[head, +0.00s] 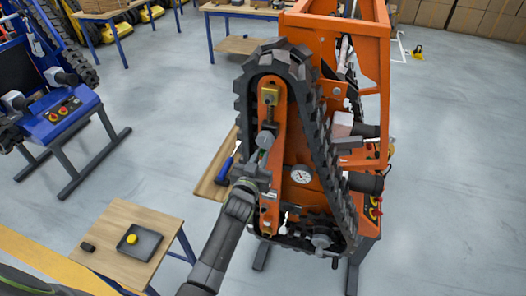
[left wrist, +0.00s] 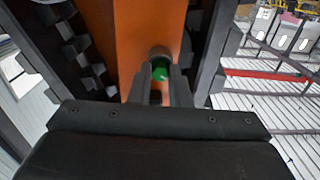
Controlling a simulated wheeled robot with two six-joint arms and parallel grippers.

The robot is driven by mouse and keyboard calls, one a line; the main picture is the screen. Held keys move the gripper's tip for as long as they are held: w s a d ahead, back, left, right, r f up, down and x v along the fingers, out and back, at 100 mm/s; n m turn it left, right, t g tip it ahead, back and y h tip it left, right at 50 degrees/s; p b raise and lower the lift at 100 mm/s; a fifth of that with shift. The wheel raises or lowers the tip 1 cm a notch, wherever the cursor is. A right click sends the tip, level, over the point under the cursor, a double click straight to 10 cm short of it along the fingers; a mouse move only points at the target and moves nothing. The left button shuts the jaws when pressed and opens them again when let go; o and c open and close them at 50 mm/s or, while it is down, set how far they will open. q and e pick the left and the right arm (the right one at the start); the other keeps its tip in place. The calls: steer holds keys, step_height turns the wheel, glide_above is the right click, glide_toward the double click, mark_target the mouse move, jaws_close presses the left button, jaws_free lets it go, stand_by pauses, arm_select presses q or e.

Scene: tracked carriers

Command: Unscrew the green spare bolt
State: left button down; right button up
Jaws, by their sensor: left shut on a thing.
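The green spare bolt (left wrist: 160,72) shows in the left wrist view between my gripper's fingertips, against the orange side plate (left wrist: 148,30). My left gripper (left wrist: 163,84) is shut on it, with one finger on each side. In the head view my left gripper (head: 263,157) reaches up to the orange plate (head: 280,125) inside the black rubber track (head: 322,135). There the bolt is mostly hidden by the gripper. I cannot tell how far the bolt sits in the plate. My right gripper is not in view.
The tracked carrier stands with its track upright. A blue-handled screwdriver (head: 228,165) lies on a wooden shelf (head: 208,182) beside it. A small table (head: 115,232) at lower left bears a dark tray (head: 152,248) with a yellow piece (head: 131,239). Open grey floor lies at left.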

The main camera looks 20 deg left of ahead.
arm_select(q)
steer(key=shift+n, duration=0.6)
steer(key=shift+n+b, duration=2.65)
steer(key=shift+n, duration=1.65)
steer(key=shift+n+b, duration=0.3)
steer(key=shift+n, duration=0.1)
steer(key=shift+n+b, duration=0.35)
steer(key=shift+n, duration=0.75)
steer(key=n, duration=0.4)
steer(key=shift+b, duration=0.35)
steer(key=shift+r+n, duration=0.1)
steer(key=shift+n, duration=1.3)
